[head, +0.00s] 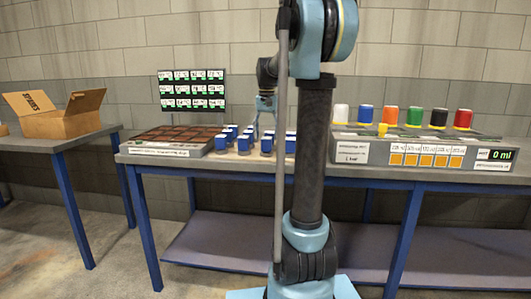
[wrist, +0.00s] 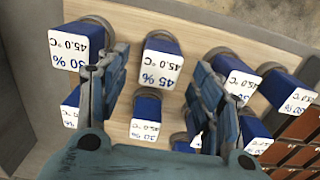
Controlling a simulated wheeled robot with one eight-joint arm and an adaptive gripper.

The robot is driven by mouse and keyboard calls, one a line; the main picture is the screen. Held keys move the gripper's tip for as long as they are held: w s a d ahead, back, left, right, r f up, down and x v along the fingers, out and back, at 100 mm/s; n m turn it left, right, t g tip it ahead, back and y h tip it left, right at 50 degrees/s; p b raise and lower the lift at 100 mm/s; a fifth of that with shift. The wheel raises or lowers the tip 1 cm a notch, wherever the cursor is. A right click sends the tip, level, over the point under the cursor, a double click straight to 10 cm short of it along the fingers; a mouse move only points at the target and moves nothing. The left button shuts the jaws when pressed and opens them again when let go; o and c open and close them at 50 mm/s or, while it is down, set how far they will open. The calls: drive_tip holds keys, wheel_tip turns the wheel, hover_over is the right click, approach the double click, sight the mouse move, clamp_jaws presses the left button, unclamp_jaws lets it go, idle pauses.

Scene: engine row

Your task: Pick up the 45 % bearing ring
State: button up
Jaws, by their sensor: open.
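The blue block marked 45 % and 45.0 °C (wrist: 157,77) stands in the upper middle of the wrist view. A grey ring (wrist: 163,36) shows at its far end, mostly hidden behind the block; I cannot tell how it sits on it. My gripper (wrist: 160,62) is open and empty, one finger on each side of the 45 % block in the picture. I cannot tell how far the fingertips are above it.
Similar blocks stand close by, including one marked 30 % (wrist: 82,50) and one at the right (wrist: 232,75). A brown compartment tray (head: 180,136), a panel of label screens (head: 192,90) and a dispenser with coloured containers (head: 414,117) are around them. An open carton (head: 60,122) is far left.

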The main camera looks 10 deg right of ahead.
sight(267, 137)
drive_tip(key=shift+f, duration=2.3)
clamp_jaws()
